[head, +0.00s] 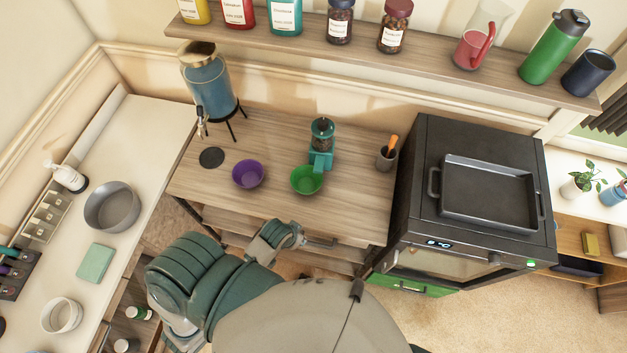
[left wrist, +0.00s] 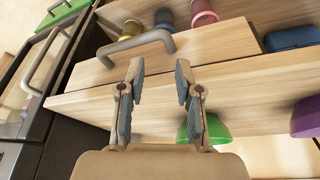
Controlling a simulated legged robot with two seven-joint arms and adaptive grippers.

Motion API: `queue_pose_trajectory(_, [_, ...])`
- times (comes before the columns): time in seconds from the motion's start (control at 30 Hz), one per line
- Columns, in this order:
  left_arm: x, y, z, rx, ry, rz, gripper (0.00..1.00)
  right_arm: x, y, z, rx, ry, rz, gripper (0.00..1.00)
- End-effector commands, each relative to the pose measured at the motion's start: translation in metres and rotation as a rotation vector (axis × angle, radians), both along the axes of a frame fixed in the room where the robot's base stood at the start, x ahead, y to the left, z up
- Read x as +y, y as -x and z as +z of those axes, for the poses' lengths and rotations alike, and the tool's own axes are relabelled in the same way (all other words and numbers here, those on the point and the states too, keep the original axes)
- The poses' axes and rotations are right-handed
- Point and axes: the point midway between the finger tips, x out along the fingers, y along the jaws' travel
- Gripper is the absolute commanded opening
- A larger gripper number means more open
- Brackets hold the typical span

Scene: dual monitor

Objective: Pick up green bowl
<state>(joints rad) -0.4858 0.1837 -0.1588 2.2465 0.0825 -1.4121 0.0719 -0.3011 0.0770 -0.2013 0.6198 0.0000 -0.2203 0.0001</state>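The green bowl (head: 307,181) stands upright on the wooden counter, in front of the teal grinder. In the left wrist view the green bowl (left wrist: 214,130) shows at the lower right, partly hidden behind a finger. My left gripper (head: 297,234) is in front of the counter edge, below and nearer than the bowl, and not touching it. In the left wrist view my left gripper (left wrist: 160,75) has its two fingers apart with nothing between them. My right gripper is in neither view.
A purple bowl (head: 248,174) sits left of the green bowl. An orange-handled tool stands in a cup (head: 386,158) at the right, beside the black oven (head: 470,200). A drawer handle (left wrist: 137,46) and drawer contents show close to my left fingers.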

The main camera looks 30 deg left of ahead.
Motion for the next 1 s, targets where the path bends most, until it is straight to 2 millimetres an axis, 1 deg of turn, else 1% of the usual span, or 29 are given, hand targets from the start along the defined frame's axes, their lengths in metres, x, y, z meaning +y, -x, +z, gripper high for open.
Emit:
queue_pose_trajectory(0.03, [0.0, -0.015, 0.003, -0.014, 0.019, -0.006, 0.34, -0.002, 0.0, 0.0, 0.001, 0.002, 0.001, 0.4])
queue_pose_trajectory(0.13, [-0.005, -0.037, 0.013, -0.028, 0.076, -0.005, 0.34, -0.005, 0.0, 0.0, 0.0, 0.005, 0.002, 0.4])
queue_pose_trajectory(0.27, [-0.005, -0.065, 0.032, -0.025, 0.145, 0.008, 0.34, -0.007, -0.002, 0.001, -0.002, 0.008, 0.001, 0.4])
queue_pose_trajectory(0.37, [0.006, -0.09, 0.053, 0.003, 0.191, 0.042, 0.34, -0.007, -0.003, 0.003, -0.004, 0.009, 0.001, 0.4])
queue_pose_trajectory(0.4, [0.014, -0.1, 0.063, 0.023, 0.206, 0.068, 0.34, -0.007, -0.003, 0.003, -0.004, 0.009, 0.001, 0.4])
queue_pose_trajectory(0.47, [0.032, -0.114, 0.082, 0.065, 0.224, 0.132, 0.34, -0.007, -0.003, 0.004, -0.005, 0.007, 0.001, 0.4])
queue_pose_trajectory(0.5, [0.046, -0.121, 0.096, 0.096, 0.233, 0.188, 0.34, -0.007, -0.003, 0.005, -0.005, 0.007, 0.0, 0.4])
queue_pose_trajectory(0.57, [0.07, -0.13, 0.118, 0.141, 0.244, 0.288, 0.34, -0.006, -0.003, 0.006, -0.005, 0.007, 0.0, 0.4])
queue_pose_trajectory(0.6, [0.085, -0.133, 0.133, 0.168, 0.25, 0.357, 0.34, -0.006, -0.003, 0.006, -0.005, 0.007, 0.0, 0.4])
queue_pose_trajectory(0.7, [0.117, -0.138, 0.164, 0.22, 0.267, 0.521, 0.34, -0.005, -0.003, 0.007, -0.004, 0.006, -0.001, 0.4])
queue_pose_trajectory(0.8, [0.136, -0.137, 0.185, 0.249, 0.285, 0.635, 0.34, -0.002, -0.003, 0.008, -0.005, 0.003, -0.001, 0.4])
queue_pose_trajectory(0.9, [0.142, -0.137, 0.192, 0.266, 0.295, 0.692, 0.34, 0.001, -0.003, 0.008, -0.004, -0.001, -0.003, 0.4])
queue_pose_trajectory(0.97, [0.141, -0.138, 0.188, 0.27, 0.299, 0.702, 0.34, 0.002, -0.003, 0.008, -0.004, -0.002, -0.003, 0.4])
queue_pose_trajectory(1.0, [0.139, -0.139, 0.182, 0.273, 0.301, 0.702, 0.34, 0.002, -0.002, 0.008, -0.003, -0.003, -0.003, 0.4])
